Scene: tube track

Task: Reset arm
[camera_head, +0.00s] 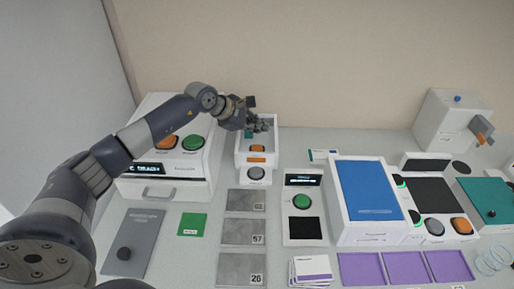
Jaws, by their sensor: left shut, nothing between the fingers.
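My left arm comes in from the lower left and reaches to the back of the bench. My left gripper (262,126) is shut and empty. It is over the back part of a narrow white device (243,158) with an orange button and a dark round button. The gripper covers part of this device's top, and I cannot tell whether it touches it. My right gripper is not in view.
A large white machine (160,187) with orange and green buttons stands beside the left arm. Grey numbered plates (243,231) lie in front. A blue-topped box (369,190), purple trays (404,267) and a teal-topped box (487,200) stand right. The back wall is close behind.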

